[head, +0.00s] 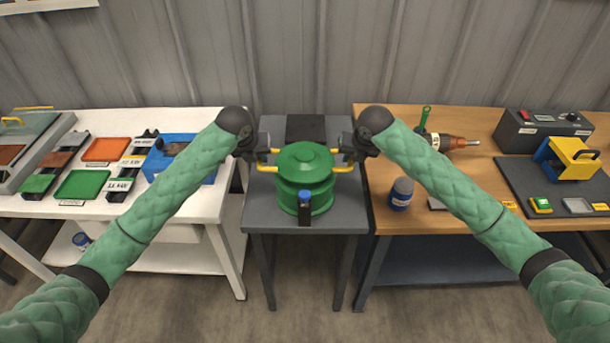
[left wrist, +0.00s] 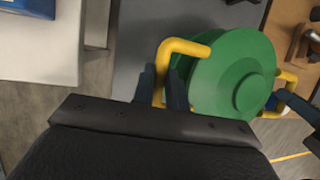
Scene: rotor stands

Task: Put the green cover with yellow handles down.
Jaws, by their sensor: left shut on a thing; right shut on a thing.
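The green cover (head: 305,160) is round with a raised knob and has a yellow handle on each side. It appears over a green round body (head: 318,200) on the grey table; I cannot tell whether it touches that body. My left gripper (head: 264,160) is shut on the left yellow handle. In the left wrist view, the cover (left wrist: 228,85) fills the right side, with the left handle (left wrist: 182,47) between my left fingers (left wrist: 160,88). My right gripper (head: 347,158) is shut on the right yellow handle. The cover looks about level.
The grey table (head: 262,212) stands between a white table (head: 218,205) and a wooden table (head: 450,215). A small black item with a blue top (head: 304,208) stands in front of the green body. A dark plate (head: 305,128) lies behind the cover. A blue jar (head: 401,194) stands right.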

